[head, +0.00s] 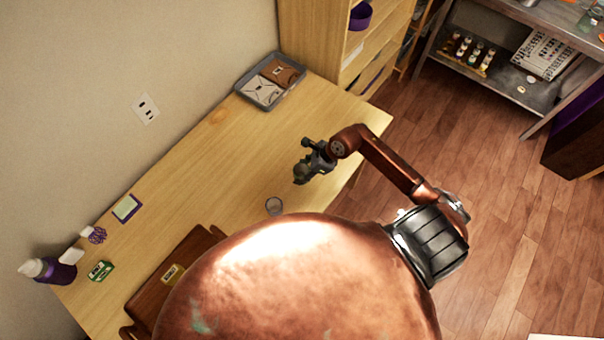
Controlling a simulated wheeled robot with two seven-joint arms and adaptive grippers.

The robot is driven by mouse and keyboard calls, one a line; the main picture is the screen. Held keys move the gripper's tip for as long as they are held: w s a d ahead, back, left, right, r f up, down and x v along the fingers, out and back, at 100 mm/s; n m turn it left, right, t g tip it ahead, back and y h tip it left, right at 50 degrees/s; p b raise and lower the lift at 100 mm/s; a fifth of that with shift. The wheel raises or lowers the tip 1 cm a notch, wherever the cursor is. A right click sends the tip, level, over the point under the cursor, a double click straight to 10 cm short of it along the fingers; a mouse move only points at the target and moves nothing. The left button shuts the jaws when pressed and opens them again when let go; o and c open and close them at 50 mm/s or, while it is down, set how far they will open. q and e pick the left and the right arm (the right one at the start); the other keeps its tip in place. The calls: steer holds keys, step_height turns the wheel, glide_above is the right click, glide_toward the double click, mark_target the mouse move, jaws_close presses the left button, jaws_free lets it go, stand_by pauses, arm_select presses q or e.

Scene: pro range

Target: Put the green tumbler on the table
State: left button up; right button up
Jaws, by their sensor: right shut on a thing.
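My right gripper (308,165) is over the right part of the wooden table (225,160), its arm reaching in from the right. It is shut on a small dark greenish thing, which looks like the green tumbler (299,176); the fingers hide much of it. I cannot tell whether the tumbler touches the table. My left gripper is not in view.
A grey tray (271,81) with packets is at the far end. A purple bottle (50,270), green box (101,271) and notepad (127,208) are at the left. The table's middle is clear.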

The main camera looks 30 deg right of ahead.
mark_target(300, 175)
steer(key=shift+w+d+f, duration=0.25)
steer(key=shift+w+f, duration=0.15)
steer(key=shift+f, duration=0.1)
steer(key=shift+d+f, duration=0.1)
steer(key=shift+f, duration=1.55)
steer(key=o, duration=1.2)
steer(key=shift+o, duration=0.2)
steer(key=v, duration=1.2)
